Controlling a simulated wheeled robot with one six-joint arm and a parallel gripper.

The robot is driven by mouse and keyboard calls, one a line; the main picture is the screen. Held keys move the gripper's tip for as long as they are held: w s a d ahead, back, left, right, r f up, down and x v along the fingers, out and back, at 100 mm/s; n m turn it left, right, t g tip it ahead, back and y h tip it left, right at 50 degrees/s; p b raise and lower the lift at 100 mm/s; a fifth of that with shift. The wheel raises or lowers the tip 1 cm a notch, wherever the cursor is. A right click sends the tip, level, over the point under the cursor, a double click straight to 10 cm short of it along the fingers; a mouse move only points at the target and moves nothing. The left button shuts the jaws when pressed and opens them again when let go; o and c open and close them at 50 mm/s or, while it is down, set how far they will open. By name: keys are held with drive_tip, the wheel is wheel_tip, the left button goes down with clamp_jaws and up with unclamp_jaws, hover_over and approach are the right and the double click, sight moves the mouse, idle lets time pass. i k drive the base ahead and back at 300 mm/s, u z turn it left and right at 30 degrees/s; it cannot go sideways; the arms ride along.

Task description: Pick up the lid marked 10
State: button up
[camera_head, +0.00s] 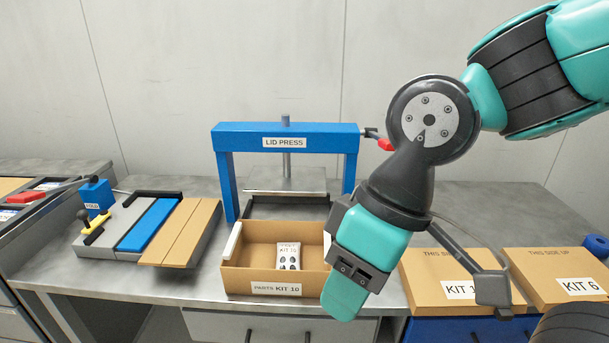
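Two flat cardboard lids printed THIS SIDE UP lie at the right of the bench. The nearer-to-middle lid (425,268) has a label reading KIT 1, with the rest hidden behind a part of my arm. The far-right lid (545,267) is marked KIT 6. My gripper (345,297) hangs in front of the right side of an open box (238,278) labelled PARTS KIT 10, left of the lids and apart from them in the picture. Its fingers are seen edge-on, so I cannot tell whether they are open. No lid shows at it.
A blue lid press (226,170) stands behind the box. A folding fixture (125,218) with a cardboard sheet (190,232) is at the left. A blue roll (596,245) sits at the right edge. Bare bench lies behind the lids.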

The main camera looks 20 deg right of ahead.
sight(434, 283)
drive_tip(key=z, duration=0.45)
drive_tip(key=k, duration=0.5)
drive_tip(key=z, duration=1.05)
drive_tip(key=i, duration=0.8)
drive_tip(key=u, duration=0.2)
